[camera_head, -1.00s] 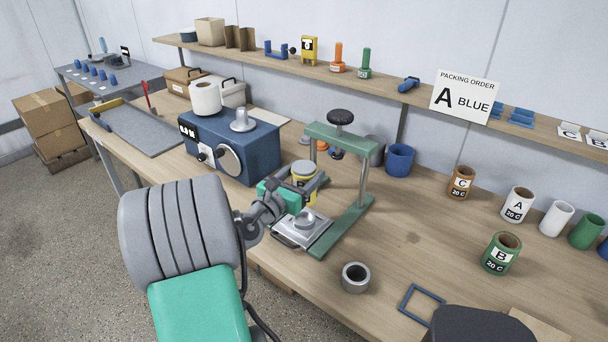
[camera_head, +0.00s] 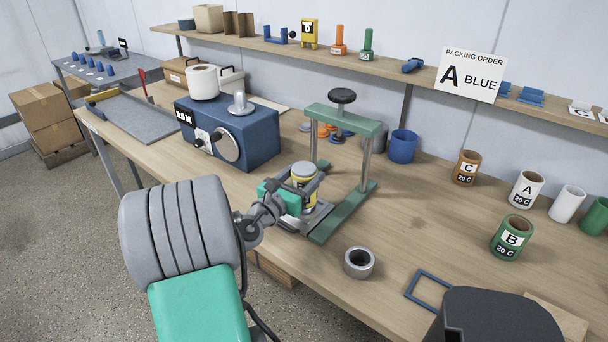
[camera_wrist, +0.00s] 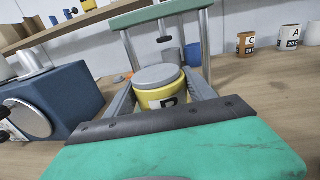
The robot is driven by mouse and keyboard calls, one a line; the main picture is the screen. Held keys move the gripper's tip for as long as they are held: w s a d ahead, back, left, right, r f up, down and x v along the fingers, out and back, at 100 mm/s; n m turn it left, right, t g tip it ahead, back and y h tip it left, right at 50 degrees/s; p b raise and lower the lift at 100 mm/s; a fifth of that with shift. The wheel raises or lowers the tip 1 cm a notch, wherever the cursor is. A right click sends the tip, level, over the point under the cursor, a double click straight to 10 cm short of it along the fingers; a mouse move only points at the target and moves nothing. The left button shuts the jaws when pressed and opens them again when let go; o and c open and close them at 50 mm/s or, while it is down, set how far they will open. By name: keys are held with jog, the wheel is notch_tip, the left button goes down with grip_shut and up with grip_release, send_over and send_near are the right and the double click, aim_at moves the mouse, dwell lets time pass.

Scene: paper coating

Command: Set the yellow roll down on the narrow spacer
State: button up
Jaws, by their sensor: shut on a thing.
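The yellow roll (camera_head: 304,191) is upright with a grey top and a dark-marked white label. It also shows in the wrist view (camera_wrist: 162,97). My gripper (camera_wrist: 160,84) has one finger on each side of the roll and is shut on it. In the head view my gripper (camera_head: 306,182) holds it at the front of the green press frame (camera_head: 345,212). A flat grey metal plate (camera_head: 318,217) is partly hidden below my gripper. The roll's underside is hidden, so I cannot tell what it touches.
A blue machine (camera_head: 258,140) stands left of the press. A grey ring (camera_head: 359,262) and a blue square frame (camera_head: 428,291) lie to the right. A blue cup (camera_head: 402,147) stands behind. Labelled rolls, including green B (camera_head: 512,238), stand farther right. Open tabletop lies between.

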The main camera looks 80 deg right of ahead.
jog(key=shift+a+p, duration=0.1)
jog(key=shift+p, duration=0.2)
dwell(0.4)
jog(key=o, duration=1.6)
jog(key=shift+f, duration=0.1)
jog(key=shift+w+a, duration=0.1)
